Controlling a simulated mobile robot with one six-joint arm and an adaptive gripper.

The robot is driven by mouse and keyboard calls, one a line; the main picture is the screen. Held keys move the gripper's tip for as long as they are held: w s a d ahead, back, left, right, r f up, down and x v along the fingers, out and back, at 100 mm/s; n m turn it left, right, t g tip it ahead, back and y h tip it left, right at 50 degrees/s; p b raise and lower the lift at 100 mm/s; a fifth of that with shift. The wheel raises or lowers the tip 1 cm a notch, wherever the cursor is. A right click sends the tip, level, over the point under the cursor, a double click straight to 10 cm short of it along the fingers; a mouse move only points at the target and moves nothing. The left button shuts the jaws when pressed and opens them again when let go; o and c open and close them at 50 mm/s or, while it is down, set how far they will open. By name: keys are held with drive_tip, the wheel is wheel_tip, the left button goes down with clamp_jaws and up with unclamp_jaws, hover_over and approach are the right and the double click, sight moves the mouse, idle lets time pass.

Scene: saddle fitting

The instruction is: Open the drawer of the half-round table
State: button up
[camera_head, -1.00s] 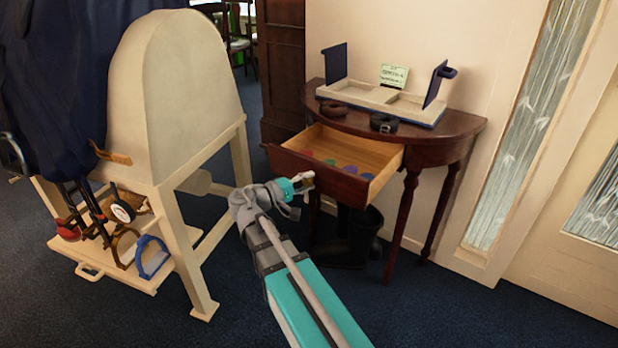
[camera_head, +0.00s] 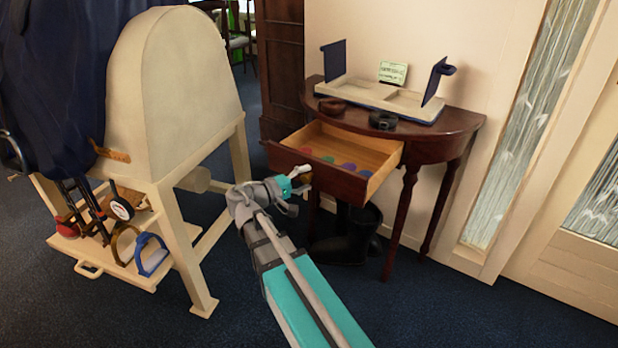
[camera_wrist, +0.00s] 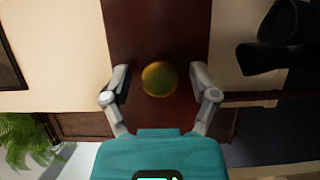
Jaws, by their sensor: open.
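The half-round table (camera_head: 440,150) is dark reddish wood and stands against the wall. Its drawer (camera_head: 330,172) is pulled well out, with the pale wooden inside and several coloured round things showing. My gripper (camera_wrist: 160,84) is open at the drawer front. Its two fingertips stand on either side of the knob in the wrist view, with a gap on each side. How deep the knob sits between them is hard to tell.
On the tabletop are a cream tray with blue upright ends (camera_head: 350,88), a small card (camera_head: 393,72) and two dark rolled straps (camera_head: 383,120). Dark boots (camera_head: 345,240) stand under the drawer. A cream saddle stand (camera_head: 180,90) is at the left. Carpet is clear in front.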

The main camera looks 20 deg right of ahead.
drive_tip(key=shift+a, duration=0.15)
drive_tip(key=s+a, duration=0.1)
drive_tip(key=a, duration=1)
drive_tip(key=shift+s+a, duration=0.3)
drive_tip(key=shift+s, duration=0.1)
drive_tip(key=s+d+f+g+y+p, duration=0.2)
drive_tip(key=s+d+f+y, duration=0.25)
drive_tip(key=f+y, duration=0.35)
drive_tip(key=s+a+f+m+y+p, duration=0.2)
drive_tip(key=s+a+f+y, duration=0.25)
drive_tip(key=f+y, duration=0.4)
wheel_tip(320, 180, up, 40)
drive_tip(key=y+p, duration=0.1)
drive_tip(key=p, duration=3.7)
drive_tip(key=shift+s+g, duration=0.3)
drive_tip(key=shift+g, duration=0.1)
